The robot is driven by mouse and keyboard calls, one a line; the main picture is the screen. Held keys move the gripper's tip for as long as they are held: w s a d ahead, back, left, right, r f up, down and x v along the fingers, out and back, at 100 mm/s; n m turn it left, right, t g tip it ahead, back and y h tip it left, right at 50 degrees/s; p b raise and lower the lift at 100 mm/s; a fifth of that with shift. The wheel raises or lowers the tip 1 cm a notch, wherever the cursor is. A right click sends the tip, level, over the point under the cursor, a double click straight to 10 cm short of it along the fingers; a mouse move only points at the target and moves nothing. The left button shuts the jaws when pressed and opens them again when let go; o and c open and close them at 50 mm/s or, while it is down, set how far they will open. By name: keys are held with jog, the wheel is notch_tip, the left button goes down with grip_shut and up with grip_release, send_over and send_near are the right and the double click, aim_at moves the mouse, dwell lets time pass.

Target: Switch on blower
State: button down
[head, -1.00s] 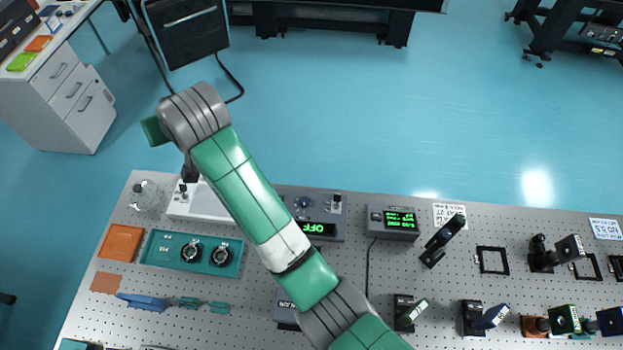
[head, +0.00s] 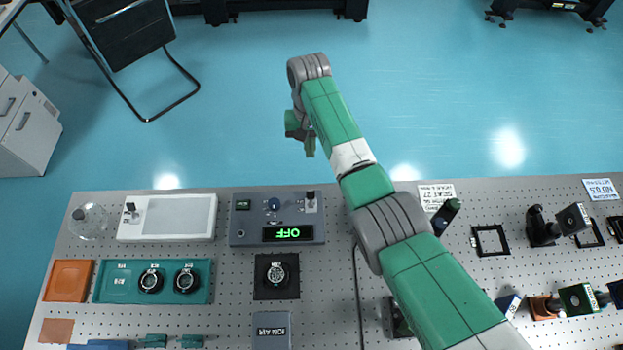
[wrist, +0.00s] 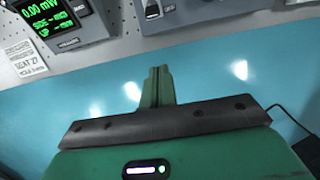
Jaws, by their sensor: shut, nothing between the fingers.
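A grey control box (head: 277,218) stands on the optical table in the head view. It has a blue knob, a small switch (head: 311,200) at its far right corner and a green display (head: 288,233) reading OFF, upside down. No blower label is readable. Part of a grey box with a metal knob (wrist: 152,8) shows at the top of the wrist view. My gripper (head: 309,153) is beyond the table's far edge, over the blue floor and apart from the box. In the wrist view its green fingers (wrist: 158,86) are together and empty.
A meter (wrist: 52,18) reading 0.00 mW is at the wrist view's upper left. A grey ON AIR box (head: 271,330), a white-topped panel (head: 168,217) and a teal tray (head: 125,290) are on the table. Optic mounts (head: 540,228) crowd the right side.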

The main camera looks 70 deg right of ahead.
aim_at(311, 195)
jog(key=shift+f, duration=0.1)
jog(key=f, duration=0.3)
jog(key=a+f+b, duration=0.1)
jog(key=f, duration=0.2)
jog(key=f+b, duration=0.1)
jog(key=f, duration=0.2)
jog(key=shift+s+a+f, duration=0.3)
jog(key=shift+s+a, duration=0.05)
jog(key=shift+s+a+r+p, duration=0.45)
jog(key=shift+a+r+p, duration=0.25)
jog(key=shift+a+p, duration=0.25)
jog(key=shift+s+a+r, duration=0.3)
jog(key=shift+a+r, duration=0.05)
jog(key=shift+a, duration=0.3)
jog(key=shift+p, duration=0.4)
